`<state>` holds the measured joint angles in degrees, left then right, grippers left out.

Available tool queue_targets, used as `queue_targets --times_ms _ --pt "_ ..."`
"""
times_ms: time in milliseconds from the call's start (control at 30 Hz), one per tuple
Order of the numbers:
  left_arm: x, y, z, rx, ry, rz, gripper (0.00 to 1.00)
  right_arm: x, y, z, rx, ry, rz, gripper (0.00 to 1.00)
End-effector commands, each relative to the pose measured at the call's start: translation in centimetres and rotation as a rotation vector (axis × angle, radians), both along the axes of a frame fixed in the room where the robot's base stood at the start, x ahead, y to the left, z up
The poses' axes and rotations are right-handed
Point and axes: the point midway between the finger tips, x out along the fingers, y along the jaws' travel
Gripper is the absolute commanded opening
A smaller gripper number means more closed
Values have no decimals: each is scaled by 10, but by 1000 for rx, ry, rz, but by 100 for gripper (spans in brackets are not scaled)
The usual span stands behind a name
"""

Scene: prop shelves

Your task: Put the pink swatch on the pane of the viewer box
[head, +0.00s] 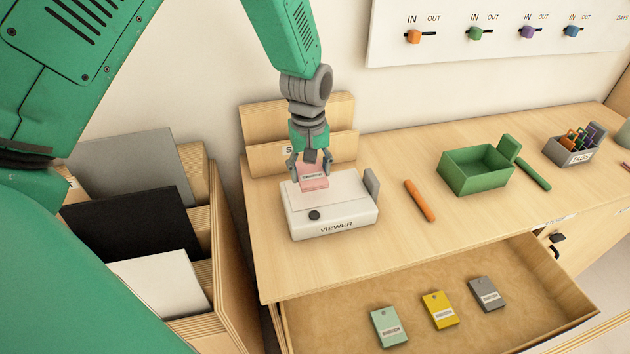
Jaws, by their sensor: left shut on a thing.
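The pink swatch (314,184) is between the fingers of my left gripper (311,172). The gripper points down and is shut on the swatch. The swatch is at the back part of the white viewer box (348,225), over its top; I cannot tell whether it touches the pane. The viewer box sits at the left of the wooden bench, with a black knob and the word VIEWER on its front. The pane is partly hidden by the swatch and gripper. My right gripper is not in view.
An orange stick (419,200) and a green box (475,183) stand right of the viewer. A wooden rack (343,146) is behind it. A bin with boards (150,220) is at left.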

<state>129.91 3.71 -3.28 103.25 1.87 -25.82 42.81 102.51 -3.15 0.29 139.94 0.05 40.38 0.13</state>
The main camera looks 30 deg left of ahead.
Motion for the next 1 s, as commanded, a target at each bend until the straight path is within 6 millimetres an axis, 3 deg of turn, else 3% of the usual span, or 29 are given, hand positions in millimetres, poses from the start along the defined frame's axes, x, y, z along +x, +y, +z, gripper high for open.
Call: queue_targets --times_ms 400,867,900,933,1000 --pt "0 2 -45 -2 1 1 28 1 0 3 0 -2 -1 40" --pt "0 0 -53 -1 -1 1 28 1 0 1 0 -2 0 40" --pt "0 0 -53 -1 -1 1 64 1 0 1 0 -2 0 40" --pt "0 0 -53 -1 0 1 71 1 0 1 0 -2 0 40" --pt "0 0 -53 -2 1 1 71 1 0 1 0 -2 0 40"
